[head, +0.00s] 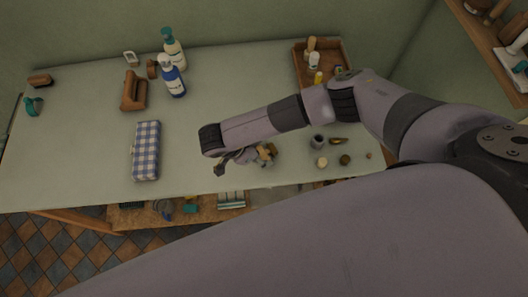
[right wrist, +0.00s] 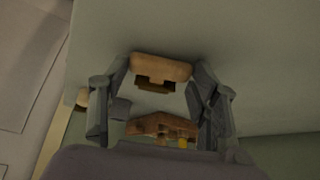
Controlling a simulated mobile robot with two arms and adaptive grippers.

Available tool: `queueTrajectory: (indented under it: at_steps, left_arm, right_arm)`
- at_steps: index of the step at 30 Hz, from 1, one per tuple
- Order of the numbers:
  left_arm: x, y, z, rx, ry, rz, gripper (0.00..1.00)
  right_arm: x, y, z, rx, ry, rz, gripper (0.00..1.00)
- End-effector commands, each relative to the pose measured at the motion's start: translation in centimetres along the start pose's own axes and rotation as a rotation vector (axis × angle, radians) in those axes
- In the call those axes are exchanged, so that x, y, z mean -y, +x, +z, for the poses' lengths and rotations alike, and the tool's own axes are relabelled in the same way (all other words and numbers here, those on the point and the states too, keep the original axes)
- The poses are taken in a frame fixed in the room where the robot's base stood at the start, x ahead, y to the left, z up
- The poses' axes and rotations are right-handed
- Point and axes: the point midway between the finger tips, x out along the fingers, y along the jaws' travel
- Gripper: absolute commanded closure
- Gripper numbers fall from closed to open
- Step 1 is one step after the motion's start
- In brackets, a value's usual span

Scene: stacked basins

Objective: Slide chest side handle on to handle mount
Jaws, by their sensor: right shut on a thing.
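My right gripper (head: 230,164) is low over the front middle of the pale table, and its arm comes in from the right. In the right wrist view, a light wooden piece with a dark notched underside, which looks like the side handle (right wrist: 160,67), sits between the fingertips of the gripper (right wrist: 160,75), which is shut on it. A second brown wooden piece (right wrist: 160,126) with a yellow spot shows lower between the fingers; I cannot tell if it is the chest with the mount. In the head view small brown and yellow pieces (head: 267,152) show beside the gripper. My left gripper is not in view.
A blue checked case (head: 145,150) lies left of the gripper. Pump bottles (head: 172,79) and a wooden holder (head: 134,92) stand behind. A wooden tray (head: 322,62) is at the back right. A grey cup (head: 318,141) and small round items are right of the gripper.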

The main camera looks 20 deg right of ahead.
Motion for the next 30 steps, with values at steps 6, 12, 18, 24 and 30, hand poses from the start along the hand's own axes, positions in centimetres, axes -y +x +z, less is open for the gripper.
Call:
queueTrajectory:
  at_steps: [6,12,18,24,30]
  left_arm:
    - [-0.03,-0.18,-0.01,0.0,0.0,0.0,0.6]
    - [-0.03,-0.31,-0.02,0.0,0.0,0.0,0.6]
    - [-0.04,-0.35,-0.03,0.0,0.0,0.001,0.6]
    - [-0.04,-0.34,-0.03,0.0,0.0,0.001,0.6]
    - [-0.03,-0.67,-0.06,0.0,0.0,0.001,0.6]
  right_arm:
    - [0.02,-0.32,-0.19,0.0,0.0,-0.001,0.78]
    - [0.03,-0.58,-0.36,0.0,0.0,-0.001,0.78]
    - [0.02,-0.68,-0.42,-0.001,0.0,0.0,0.78]
    - [0.02,-0.66,-0.42,-0.001,0.0,0.0,0.78]
    - [0.03,-1.03,-0.64,0.0,0.0,-0.001,0.78]
